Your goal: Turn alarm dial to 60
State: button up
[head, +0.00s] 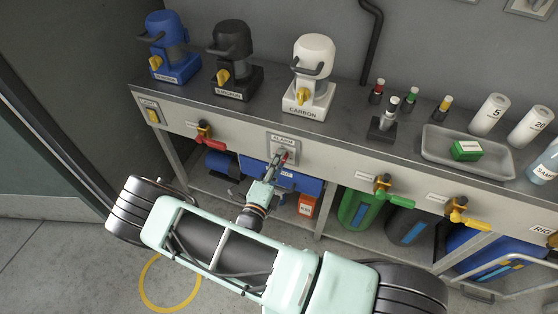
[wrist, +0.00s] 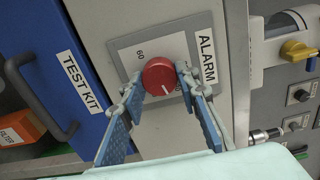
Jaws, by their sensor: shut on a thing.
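The alarm dial (wrist: 159,75) is a round red knob on a grey plate (wrist: 128,58) with an ALARM label (wrist: 207,57). In the wrist view, the number 60 stands on the plate at the knob's upper left. A short white mark on the knob points to the lower right, away from the 60. My gripper (wrist: 159,84) is shut on the dial, one blue-grey finger on each side. The right finger hides part of the plate's scale. In the head view, my gripper (head: 278,163) reaches the bench front below the ALARM label, and the dial (head: 285,157) is mostly hidden.
A blue TEST KIT case (wrist: 72,75) with a dark handle is left of the plate. Blue, black and white machines (head: 309,78) and a grey tray (head: 440,152) stand on top.

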jog(key=shift+a+m+p, duration=0.15)
jog(key=shift+m+p, duration=1.15)
jog(key=shift+m, duration=15)
jog(key=o, duration=1.2)
jog(key=shift+c, duration=0.2)
